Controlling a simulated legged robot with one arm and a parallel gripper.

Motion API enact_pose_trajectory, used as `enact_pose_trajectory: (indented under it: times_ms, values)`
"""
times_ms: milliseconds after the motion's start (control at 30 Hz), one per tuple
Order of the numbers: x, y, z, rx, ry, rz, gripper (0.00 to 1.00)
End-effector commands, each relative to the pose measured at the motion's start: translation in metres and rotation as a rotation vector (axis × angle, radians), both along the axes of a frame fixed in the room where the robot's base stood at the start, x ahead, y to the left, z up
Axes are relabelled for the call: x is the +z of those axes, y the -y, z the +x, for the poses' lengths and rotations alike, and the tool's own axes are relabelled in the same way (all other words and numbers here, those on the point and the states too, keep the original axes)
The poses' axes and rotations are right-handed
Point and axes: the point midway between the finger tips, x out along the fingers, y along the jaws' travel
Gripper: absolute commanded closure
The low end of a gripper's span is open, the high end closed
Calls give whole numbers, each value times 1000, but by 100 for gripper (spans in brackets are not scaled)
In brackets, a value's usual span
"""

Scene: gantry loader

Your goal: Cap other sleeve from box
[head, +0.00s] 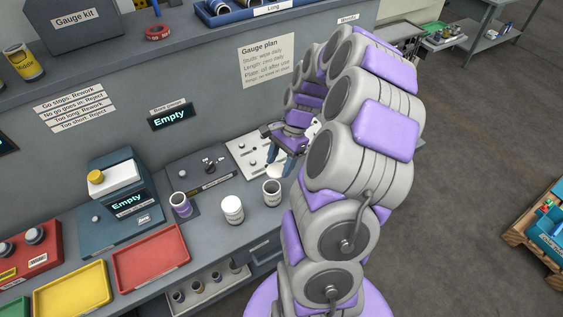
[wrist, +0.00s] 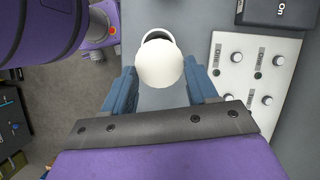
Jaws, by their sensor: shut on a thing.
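My gripper (head: 279,166) is shut on a white round cap (wrist: 160,68), which sits between the two blue fingers in the wrist view. In the head view the cap (head: 274,171) is just above and behind an open white sleeve (head: 272,194) that stands upright on the bench. In the wrist view the open sleeve's rim (wrist: 158,34) shows beyond the cap, which hides part of it. Whether they touch is hard to tell. Another white sleeve (head: 232,210) stands to the left with a white cap on top.
A purple cup-like part (head: 181,205) stands further left, by a grey fixture (head: 205,168). A white knob panel (head: 252,156) lies behind my gripper. Small parts sit in a lower rack (head: 205,288).

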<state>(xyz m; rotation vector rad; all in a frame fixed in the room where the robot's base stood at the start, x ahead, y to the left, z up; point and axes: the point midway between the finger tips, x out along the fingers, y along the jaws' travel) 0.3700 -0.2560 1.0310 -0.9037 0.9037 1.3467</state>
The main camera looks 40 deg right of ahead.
Motion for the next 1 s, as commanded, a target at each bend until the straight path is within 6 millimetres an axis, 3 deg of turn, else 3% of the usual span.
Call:
enact_pose_trajectory:
  times_ms: [200, 600, 1000]
  values:
    - [-8, -10, 0, 2, 2, -11, 70]
    - [-34, 5, 0, 1, 1, 5, 70]
    - [-51, -10, -1, 3, -2, -6, 70]
